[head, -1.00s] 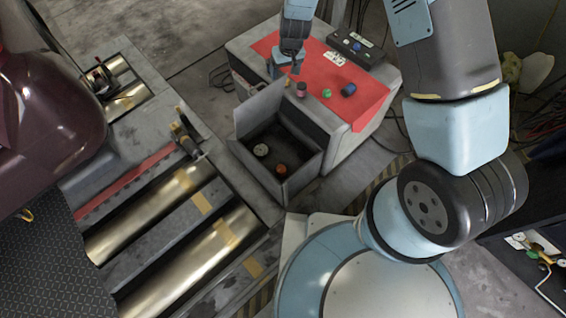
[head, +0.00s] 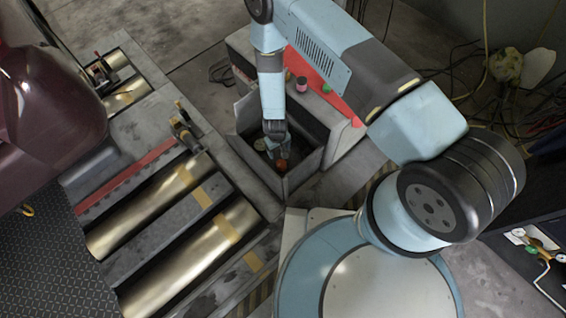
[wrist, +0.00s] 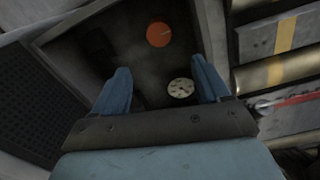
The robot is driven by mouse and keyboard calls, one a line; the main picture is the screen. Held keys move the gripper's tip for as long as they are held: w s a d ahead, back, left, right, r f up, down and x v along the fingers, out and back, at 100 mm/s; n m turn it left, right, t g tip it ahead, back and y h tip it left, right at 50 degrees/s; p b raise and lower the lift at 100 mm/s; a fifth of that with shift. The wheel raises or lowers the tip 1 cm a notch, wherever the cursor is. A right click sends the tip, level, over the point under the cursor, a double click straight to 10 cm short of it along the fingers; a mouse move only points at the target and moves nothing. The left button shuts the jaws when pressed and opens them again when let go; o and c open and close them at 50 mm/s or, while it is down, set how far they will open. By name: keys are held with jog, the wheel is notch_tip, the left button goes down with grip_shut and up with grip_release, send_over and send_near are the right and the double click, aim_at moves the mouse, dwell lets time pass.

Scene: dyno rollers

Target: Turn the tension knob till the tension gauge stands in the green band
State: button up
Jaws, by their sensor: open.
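The orange-red tension knob (head: 281,164) sits inside an open dark box, with a pale line on its face. In the wrist view the knob (wrist: 158,34) lies beyond my fingertips. The round pale tension gauge (head: 261,144) is beside it; in the wrist view the gauge (wrist: 180,88) shows between my fingers, near the right one. Its needle and green band are too small to read. My gripper (head: 275,139) points down over the box, open and empty, close to the knob and gauge. In the wrist view both fingers of my gripper (wrist: 160,72) are spread apart.
The box (head: 313,158) has raised walls around the knob. A red-topped cabinet (head: 310,70) behind it carries a dark pink spool (head: 301,84) and a green item (head: 326,88). Metal rollers (head: 228,240) lie to the left, beside a maroon vehicle body (head: 50,110).

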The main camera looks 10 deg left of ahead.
aim_at(281, 163)
notch_tip(281, 163, down, 14)
jog(key=shift+d+f, duration=0.1)
jog(key=shift+d, duration=0.05)
dwell(0.7)
jog(key=shift+c, duration=0.3)
jog(key=c, duration=0.9)
jog(key=shift+s+d, duration=0.1)
jog(key=shift+d, duration=0.05)
jog(key=shift+c, duration=0.4)
